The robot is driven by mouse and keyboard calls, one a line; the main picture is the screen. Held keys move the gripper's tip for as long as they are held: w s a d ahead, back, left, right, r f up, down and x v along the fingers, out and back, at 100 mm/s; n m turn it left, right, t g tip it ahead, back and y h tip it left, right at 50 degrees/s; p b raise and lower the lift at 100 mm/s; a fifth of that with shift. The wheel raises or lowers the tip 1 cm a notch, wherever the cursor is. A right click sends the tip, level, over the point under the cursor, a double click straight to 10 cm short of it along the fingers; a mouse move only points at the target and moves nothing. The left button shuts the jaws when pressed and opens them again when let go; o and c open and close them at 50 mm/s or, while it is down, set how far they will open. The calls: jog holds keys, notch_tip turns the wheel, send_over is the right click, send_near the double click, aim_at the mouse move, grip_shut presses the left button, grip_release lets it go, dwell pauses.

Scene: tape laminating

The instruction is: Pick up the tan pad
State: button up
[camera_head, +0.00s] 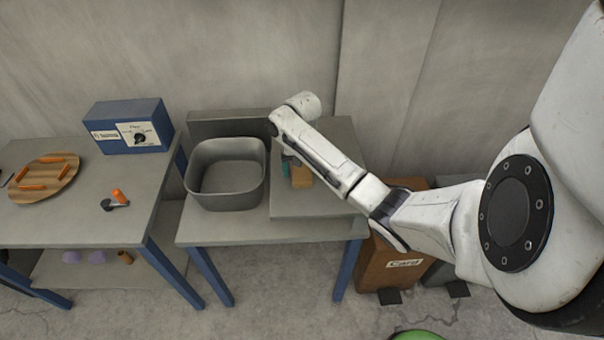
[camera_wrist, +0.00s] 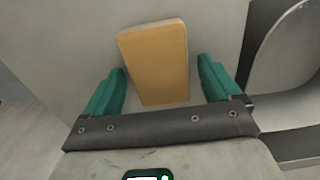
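The tan pad (camera_wrist: 157,62) is a flat rectangular block. In the wrist view it shows between the two green fingers of my gripper (camera_wrist: 162,82), with a gap on each side. The gripper is open and the fingers do not touch the pad there. In the head view the pad (camera_head: 301,176) is on or just above the grey raised plate (camera_head: 312,206) on the middle table, next to a green finger of my gripper (camera_head: 287,168). My arm hides part of the gripper and the plate.
A grey bin (camera_head: 228,174) stands left of the plate on the same table. The left table holds a blue control box (camera_head: 128,126), a round wooden board (camera_head: 40,179) with orange pieces, and an orange-handled tool (camera_head: 118,196). A cardboard box (camera_head: 393,262) stands on the floor to the right.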

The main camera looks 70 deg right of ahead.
aim_at(307, 176)
jog(key=c, duration=1)
jog(key=shift+c, duration=0.2)
jog(key=shift+r, duration=0.5)
jog(key=r, duration=0.2)
jog(key=s+a+r+p, duration=0.1)
jog(key=r, duration=0.1)
jog(key=s+a+r+p, duration=0.1)
jog(key=r, duration=0.1)
jog(key=shift+s+a+r, duration=0.15)
jog(key=shift+r, duration=0.25)
jog(key=s+a+r+p, duration=0.5)
jog(key=s+a+p, duration=0.1)
jog(key=s+a, duration=0.1)
jog(key=shift+s+a+r, duration=0.15)
jog(key=shift+s+a, duration=0.1)
jog(key=shift+s, duration=0.15)
